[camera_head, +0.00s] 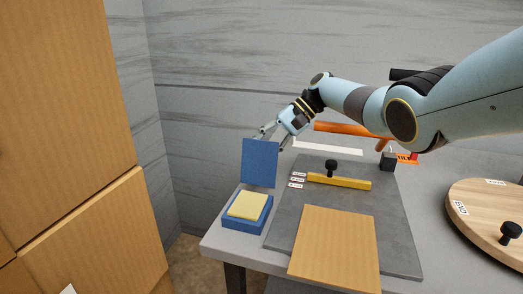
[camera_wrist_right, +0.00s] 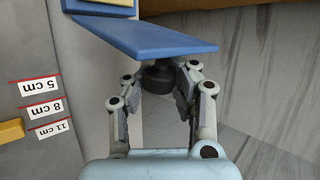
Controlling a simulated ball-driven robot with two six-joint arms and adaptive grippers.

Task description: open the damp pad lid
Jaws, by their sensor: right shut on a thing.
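The damp pad box (camera_head: 232,226) is a small blue box at the left front corner of the table, with a pale yellow pad (camera_head: 246,205) showing in it. Its blue lid (camera_head: 260,163) stands about upright at the back of the box, raised off the pad. My right gripper (camera_head: 268,134) is behind the lid's upper part, its tips partly hidden by it. In the right wrist view, the fingers are shut on a black knob (camera_wrist_right: 158,78) on the lid's face (camera_wrist_right: 145,38). My left gripper is not in view.
A grey mat (camera_head: 400,240) holds a brown board (camera_head: 335,245), a yellow bar with a black knob (camera_head: 340,182) and small cm labels (camera_head: 297,180). A round wooden board (camera_head: 480,225) lies at right. An orange-handled tool (camera_head: 350,130) is behind. A wooden cabinet (camera_head: 65,110) stands left.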

